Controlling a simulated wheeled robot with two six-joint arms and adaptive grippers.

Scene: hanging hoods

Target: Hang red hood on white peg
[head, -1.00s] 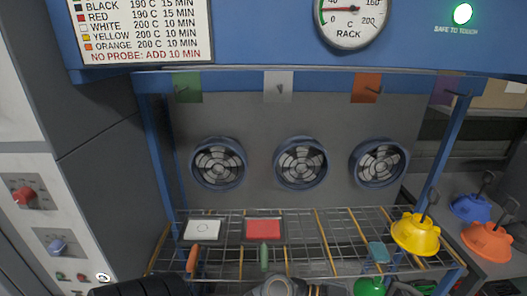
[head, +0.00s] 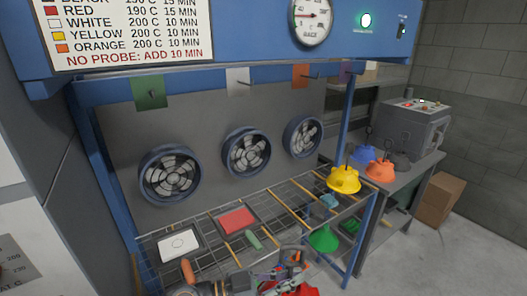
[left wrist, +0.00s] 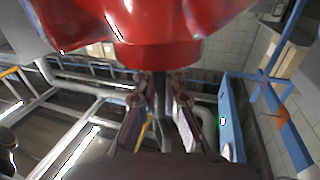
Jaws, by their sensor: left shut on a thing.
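The red hood (head: 292,289) shows at the bottom edge of the head view, mostly cut off. In the left wrist view the red hood (left wrist: 155,30) fills the top. My left gripper (head: 285,264) is shut on its dark stem, seen between the fingers in the left wrist view (left wrist: 160,110). The white peg plate (head: 238,81) is on the blue frame above the fans, between the green plate (head: 148,92) and the orange plate (head: 300,75). Its peg is bare. The held hood is well below and in front of it. My right gripper is out of view.
A yellow hood (head: 344,180) sits at the wire rack's right end. A blue hood (head: 362,153) and an orange hood (head: 380,170) stand on a side table. A green hood (head: 323,239) is lower down. The blue rack post (head: 360,245) stands at right. The pegs' front is clear.

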